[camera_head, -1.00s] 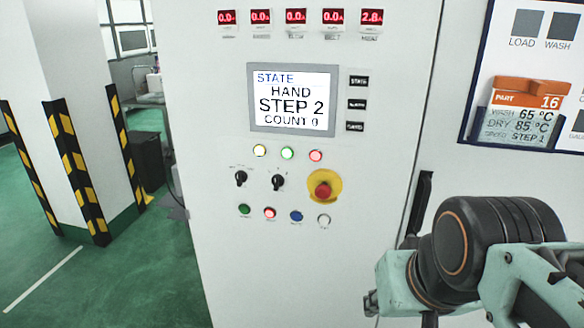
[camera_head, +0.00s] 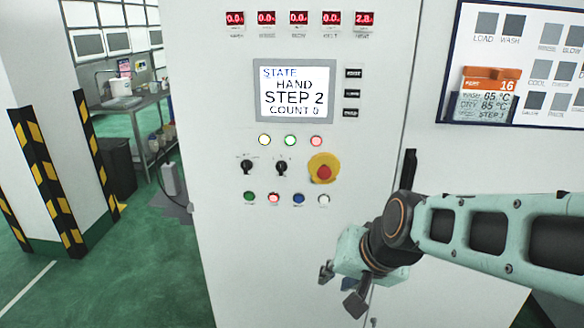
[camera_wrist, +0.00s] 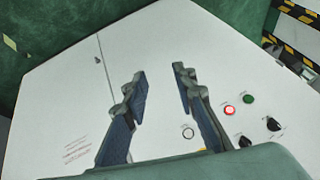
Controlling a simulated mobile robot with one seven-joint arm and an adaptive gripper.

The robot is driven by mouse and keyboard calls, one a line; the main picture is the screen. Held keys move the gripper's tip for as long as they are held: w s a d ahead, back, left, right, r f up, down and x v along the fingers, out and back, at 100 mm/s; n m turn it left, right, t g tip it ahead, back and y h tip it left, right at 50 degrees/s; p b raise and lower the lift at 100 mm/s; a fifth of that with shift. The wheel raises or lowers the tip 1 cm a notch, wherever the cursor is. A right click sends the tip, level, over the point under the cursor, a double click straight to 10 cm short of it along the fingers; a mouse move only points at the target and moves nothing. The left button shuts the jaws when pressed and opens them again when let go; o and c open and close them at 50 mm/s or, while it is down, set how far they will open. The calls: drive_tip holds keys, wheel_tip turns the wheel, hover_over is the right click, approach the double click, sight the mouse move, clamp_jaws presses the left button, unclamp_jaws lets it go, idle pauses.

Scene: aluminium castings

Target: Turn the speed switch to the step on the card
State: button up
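Two black rotary switches, left (camera_head: 247,167) and right (camera_head: 281,168), sit on the white cabinet under the lamps; their labels are too small to read. They also show at the right of the wrist view, as one knob (camera_wrist: 273,124) and another (camera_wrist: 244,141). The card (camera_head: 490,92), orange on top, reads part 16, wash 65 °C, dry 85 °C and a last line with STEP 1. The display (camera_head: 296,92) reads HAND, STEP 2, COUNT 0. My gripper (camera_head: 340,290) is below and right of the switches. In the wrist view, its fingers (camera_wrist: 160,78) are apart and empty.
A red emergency stop (camera_head: 323,172) on a yellow disc is right of the switches. Several round buttons (camera_head: 273,198) lie below them; the red one is lit. A black door handle (camera_head: 409,170) stands near my arm. The lower cabinet front is bare.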

drive_tip(key=w+a+f+m+t+h, duration=0.1)
drive_tip(key=w+a+f+m+h, duration=0.15)
drive_tip(key=w+f, duration=0.7)
drive_tip(key=n+t, duration=0.4)
drive_tip(key=t, duration=0.7)
approach(280, 164)
drive_tip(key=shift+h, duration=0.45)
drive_tip(key=w, duration=0.8)
drive_tip(key=shift+w+a+f+p, duration=0.1)
drive_tip(key=shift+w+f+p, duration=0.15)
drive_tip(key=shift+p, duration=0.15)
clamp_jaws()
